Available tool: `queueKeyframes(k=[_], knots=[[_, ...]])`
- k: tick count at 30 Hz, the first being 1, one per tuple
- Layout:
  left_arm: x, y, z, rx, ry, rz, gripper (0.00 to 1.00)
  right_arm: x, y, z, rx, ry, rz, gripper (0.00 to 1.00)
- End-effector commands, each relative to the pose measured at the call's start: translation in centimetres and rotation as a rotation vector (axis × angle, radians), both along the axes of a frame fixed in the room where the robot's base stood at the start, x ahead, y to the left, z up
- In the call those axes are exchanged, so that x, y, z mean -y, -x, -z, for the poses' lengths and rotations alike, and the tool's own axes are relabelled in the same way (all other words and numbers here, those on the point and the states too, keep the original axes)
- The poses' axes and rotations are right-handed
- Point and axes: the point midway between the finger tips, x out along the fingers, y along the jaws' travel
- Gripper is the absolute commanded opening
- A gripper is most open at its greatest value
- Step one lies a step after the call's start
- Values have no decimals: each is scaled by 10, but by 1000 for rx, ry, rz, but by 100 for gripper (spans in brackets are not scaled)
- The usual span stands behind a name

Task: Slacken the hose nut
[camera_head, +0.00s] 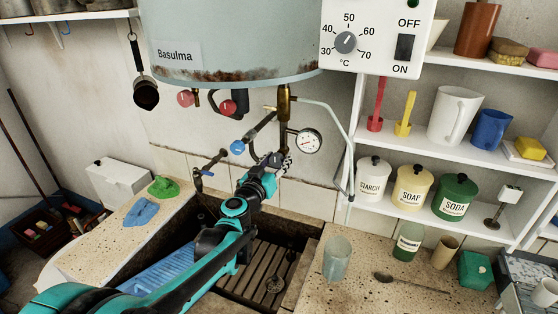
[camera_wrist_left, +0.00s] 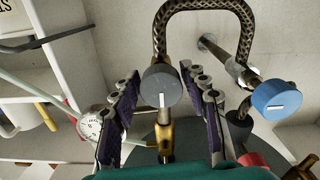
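The hose nut (camera_wrist_left: 161,90) shows in the left wrist view as a dark grey round cap with a white line, pointing roughly up and down. A braided hose (camera_wrist_left: 208,5) loops above it towards a blue knob (camera_wrist_left: 276,97). In the head view my left gripper (camera_head: 273,164) is under the boiler, by the brass pipe (camera_head: 284,105), and hides the nut. My right gripper is in neither view.
The boiler (camera_head: 235,40) hangs above. Near the gripper are a pressure gauge (camera_head: 308,141), the blue knob (camera_head: 238,147) and red knobs (camera_head: 186,98). The stone trough (camera_head: 150,243) lies below, with a glass (camera_head: 337,258) on its right ledge. Loaded shelves (camera_head: 470,140) stand right.

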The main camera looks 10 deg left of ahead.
Motion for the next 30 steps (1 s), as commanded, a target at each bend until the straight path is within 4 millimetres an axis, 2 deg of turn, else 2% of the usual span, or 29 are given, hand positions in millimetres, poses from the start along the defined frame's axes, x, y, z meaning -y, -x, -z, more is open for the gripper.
queueKeyframes(k=[1, 3, 17, 30], knots=[[0, 0, 0, 0, 0, 0, 25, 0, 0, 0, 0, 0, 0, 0], [0, 0, 0, 0, 0, 0, 6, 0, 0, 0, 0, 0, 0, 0], [1, 0, 0, -13, 71, 2, 6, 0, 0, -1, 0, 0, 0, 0], [1, 0, -1, -83, 423, 2, 6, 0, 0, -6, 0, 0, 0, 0]])
